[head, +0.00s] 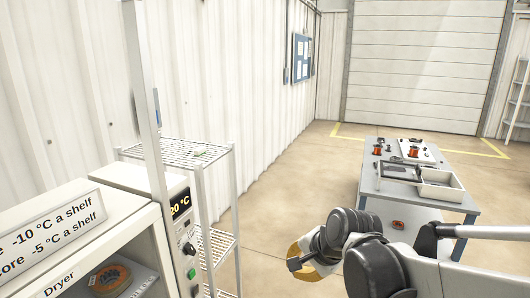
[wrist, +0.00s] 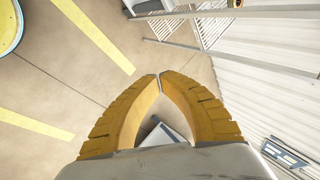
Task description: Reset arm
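My arm reaches in from the lower right of the head view, with my gripper (head: 294,252) over open floor, between the wire rack and the table. In the wrist view my gripper (wrist: 159,76) has two ribbed yellow fingers whose tips meet. Nothing shows pinched at the tips. A grey and white shape (wrist: 161,134) shows through the gap behind them; I cannot tell what it is.
An open dryer cabinet (head: 98,268) holding an orange coil (head: 110,276) stands at the left, beside a wire rack (head: 187,152). A grey table (head: 369,183) with parts and a white tray (head: 443,192) stands at right. A yellow round object (wrist: 8,25) shows in the wrist view.

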